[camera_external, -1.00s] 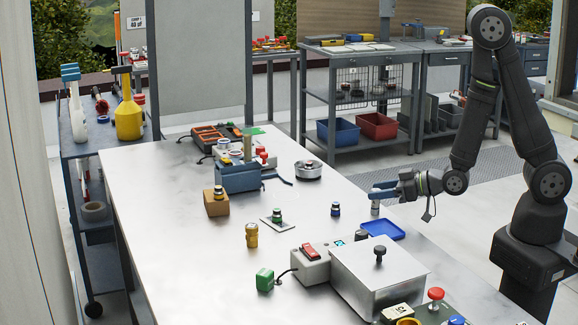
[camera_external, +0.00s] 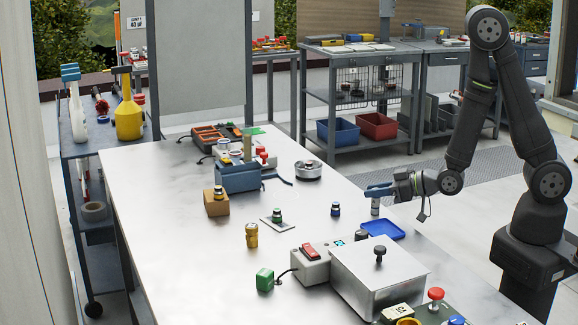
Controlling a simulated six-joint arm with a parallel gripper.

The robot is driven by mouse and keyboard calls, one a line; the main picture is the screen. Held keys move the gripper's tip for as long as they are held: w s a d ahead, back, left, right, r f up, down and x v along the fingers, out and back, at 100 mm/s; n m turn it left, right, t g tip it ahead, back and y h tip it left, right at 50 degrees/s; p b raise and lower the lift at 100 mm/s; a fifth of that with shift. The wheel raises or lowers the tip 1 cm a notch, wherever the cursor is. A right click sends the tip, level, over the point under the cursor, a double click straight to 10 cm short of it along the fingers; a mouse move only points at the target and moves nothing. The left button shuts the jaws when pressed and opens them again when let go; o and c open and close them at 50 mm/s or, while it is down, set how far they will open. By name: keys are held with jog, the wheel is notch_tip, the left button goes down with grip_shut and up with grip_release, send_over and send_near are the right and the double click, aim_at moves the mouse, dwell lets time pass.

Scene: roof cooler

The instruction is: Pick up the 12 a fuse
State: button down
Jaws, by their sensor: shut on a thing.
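My gripper (camera_external: 379,191) is over the right edge of the table, just above the blue tray, with its fingers pointing left. It is shut on a small pale grey cylinder (camera_external: 375,207), which hangs upright below the fingers. Its label is too small to read, so I cannot tell whether it is the 12 A fuse. Similar small cylinders stand on the table: a blue and dark one (camera_external: 335,210), a green and dark one (camera_external: 277,216) on a flat plate, and a yellow one (camera_external: 252,236). Another stands on a brown block.
A blue tray (camera_external: 397,233) lies below and right of my gripper. A metal box (camera_external: 372,275) with a black knob and a red-switch unit (camera_external: 312,265) stand in front. A round metal dish (camera_external: 308,170) and the brown block (camera_external: 216,207) are farther left. The table's middle is mostly clear.

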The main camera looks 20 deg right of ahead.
jog(key=shift+r, duration=0.45)
notch_tip(320, 180, up, 3)
jog(key=w+d+r, duration=0.3)
jog(key=d+r, duration=0.4)
jog(key=d, duration=0.4)
jog(key=shift+w, duration=0.25)
